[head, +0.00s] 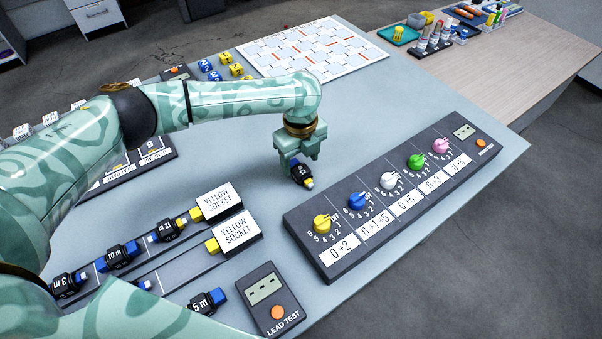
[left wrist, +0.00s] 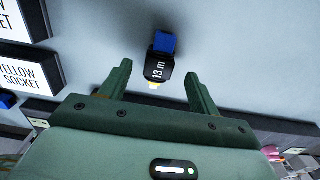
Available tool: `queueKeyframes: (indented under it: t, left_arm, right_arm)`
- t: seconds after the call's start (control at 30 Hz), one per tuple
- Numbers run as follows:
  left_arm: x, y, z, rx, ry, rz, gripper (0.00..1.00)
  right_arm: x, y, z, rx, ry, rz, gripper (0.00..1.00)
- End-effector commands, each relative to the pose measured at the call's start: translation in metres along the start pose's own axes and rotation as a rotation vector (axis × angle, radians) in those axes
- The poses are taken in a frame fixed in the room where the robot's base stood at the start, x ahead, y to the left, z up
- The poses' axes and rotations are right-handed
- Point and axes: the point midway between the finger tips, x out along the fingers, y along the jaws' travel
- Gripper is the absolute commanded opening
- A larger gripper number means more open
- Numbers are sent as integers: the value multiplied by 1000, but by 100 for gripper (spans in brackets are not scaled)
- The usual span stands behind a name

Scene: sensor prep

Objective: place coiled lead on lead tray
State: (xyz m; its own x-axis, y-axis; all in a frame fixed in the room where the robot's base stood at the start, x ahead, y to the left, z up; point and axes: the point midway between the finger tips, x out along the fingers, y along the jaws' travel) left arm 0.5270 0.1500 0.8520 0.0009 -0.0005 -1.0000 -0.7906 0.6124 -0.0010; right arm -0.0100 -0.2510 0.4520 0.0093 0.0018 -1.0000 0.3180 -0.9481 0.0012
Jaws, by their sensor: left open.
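A black coiled lead marked 13 m, with a blue plug end and a pale tip, shows in the left wrist view (left wrist: 158,66) and in the head view (head: 301,175). My left gripper (head: 299,163) is open above the grey table, pointing down at this lead. In the left wrist view, its two fingers (left wrist: 159,72) stand apart on either side of the lead's near end; I cannot tell whether they touch it. I cannot pick out the lead tray for certain; my left arm hides part of the table's left side. My right gripper is out of view.
A dial panel (head: 394,198) lies right of the gripper. Yellow socket blocks (head: 228,238) and other leads, such as the 5 m lead (head: 205,301), lie lower left beside the lead tester (head: 262,298). A white patterned board (head: 313,48) lies behind. Bare table surrounds the 13 m lead.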

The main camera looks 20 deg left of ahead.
Motion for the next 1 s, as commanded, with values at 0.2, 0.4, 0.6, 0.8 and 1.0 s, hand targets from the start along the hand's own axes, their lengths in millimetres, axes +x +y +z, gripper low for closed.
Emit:
queueKeyframes:
  t: [0.2, 0.4, 0.6, 0.8, 1.0]
  left_arm:
    - [34, 2, -1, 1, 1, 3, 62]
    - [31, 1, -1, 1, 0, 1, 56]
    - [31, 1, -1, 1, 0, 1, 12]
    - [31, 1, -1, 1, 0, 1, 8]
    - [20, 1, -1, 0, -1, -1, 8]
  right_arm:
    - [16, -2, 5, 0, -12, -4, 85]
    - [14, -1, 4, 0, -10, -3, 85]
    - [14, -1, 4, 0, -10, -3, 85]
    - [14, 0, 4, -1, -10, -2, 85]
    - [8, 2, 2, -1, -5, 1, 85]
